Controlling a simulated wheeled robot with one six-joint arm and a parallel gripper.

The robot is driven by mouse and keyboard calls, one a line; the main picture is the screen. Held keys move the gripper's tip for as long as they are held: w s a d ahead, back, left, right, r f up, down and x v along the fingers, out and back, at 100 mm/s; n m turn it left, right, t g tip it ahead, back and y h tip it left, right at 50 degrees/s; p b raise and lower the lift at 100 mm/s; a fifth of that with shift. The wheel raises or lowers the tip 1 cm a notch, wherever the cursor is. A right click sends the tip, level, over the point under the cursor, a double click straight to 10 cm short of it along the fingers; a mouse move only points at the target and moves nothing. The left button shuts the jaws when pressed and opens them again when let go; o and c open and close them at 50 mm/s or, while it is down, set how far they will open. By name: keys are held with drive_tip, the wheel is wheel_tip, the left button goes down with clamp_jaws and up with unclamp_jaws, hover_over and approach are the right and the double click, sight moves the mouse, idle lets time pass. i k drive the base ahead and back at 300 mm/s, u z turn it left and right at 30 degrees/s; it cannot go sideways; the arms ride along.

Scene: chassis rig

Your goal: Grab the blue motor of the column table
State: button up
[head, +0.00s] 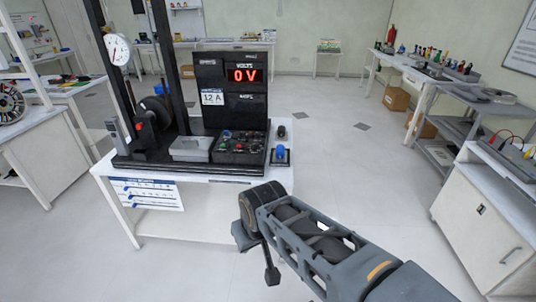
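The blue motor (280,152) looks like a small blue piece on a dark square base at the right end of the column table (228,192). The table is white and carries a black rig with tall dark columns. My arm reaches in from the lower right, and its end (255,240) is in front of the table's front edge, nearer to me and lower than the motor in the picture. The end is apart from the motor. My gripper's fingers are not clearly seen, so whether they are open or shut does not show.
A black panel (232,97) reading "0 V", a button box (239,147) and a grey box (191,148) stand left of the motor. A small dark object (282,131) is behind it. A white cabinet (487,210) stands at right. The floor between is clear.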

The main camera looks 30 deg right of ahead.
sight(280, 155)
drive_tip(key=u, duration=4)
drive_tip(key=k, duration=2.95)
drive_tip(key=z, duration=0.9)
